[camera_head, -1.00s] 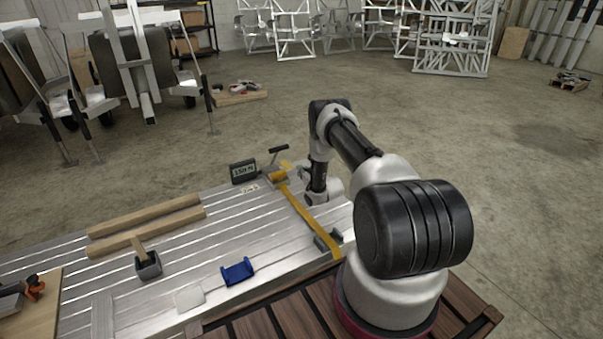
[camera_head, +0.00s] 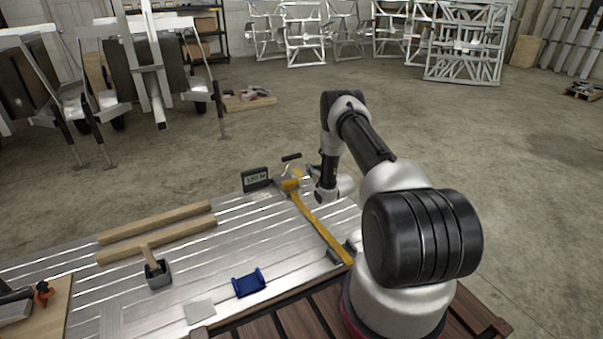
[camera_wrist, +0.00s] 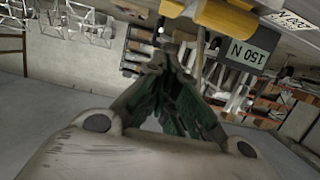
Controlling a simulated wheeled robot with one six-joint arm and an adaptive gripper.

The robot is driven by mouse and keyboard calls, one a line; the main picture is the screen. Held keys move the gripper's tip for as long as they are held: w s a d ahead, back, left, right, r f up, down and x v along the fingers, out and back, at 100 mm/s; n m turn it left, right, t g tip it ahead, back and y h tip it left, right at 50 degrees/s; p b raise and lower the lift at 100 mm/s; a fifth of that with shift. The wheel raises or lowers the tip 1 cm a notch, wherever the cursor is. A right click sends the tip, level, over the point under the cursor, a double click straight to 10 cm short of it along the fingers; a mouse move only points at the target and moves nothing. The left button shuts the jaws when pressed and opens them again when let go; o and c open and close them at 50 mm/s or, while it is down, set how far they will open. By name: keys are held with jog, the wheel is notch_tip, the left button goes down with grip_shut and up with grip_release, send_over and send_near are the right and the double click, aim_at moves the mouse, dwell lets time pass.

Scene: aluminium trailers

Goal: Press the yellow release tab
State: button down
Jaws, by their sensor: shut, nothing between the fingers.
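A ratchet with yellow parts (camera_head: 290,184) and a raised black-gripped handle (camera_head: 291,157) sits at the far edge of the metal deck, at the end of a yellow strap (camera_head: 320,228). In the wrist view, a yellow part (camera_wrist: 226,18) shows large at the top; I cannot tell for sure that it is the release tab. My gripper (camera_wrist: 180,58) is shut and empty, its dark fingertips just below that yellow part in the picture. A small gap shows between them. In the head view my gripper (camera_head: 313,172) is small, just right of the ratchet.
A display (camera_head: 255,179) stands left of the ratchet; in the wrist view it (camera_wrist: 248,48) reads 150 N. Wooden bars (camera_head: 160,222), a mallet (camera_head: 157,270) and a blue bracket (camera_head: 249,282) lie on the deck (camera_head: 210,262). Trailers (camera_head: 150,60) stand behind on open floor.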

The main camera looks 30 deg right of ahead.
send_over(302, 177)
notch_tip(302, 177, down, 2)
jog(key=shift+s+a+f, duration=0.1)
jog(key=shift+a+f, duration=0.05)
jog(key=shift+f, duration=1.9)
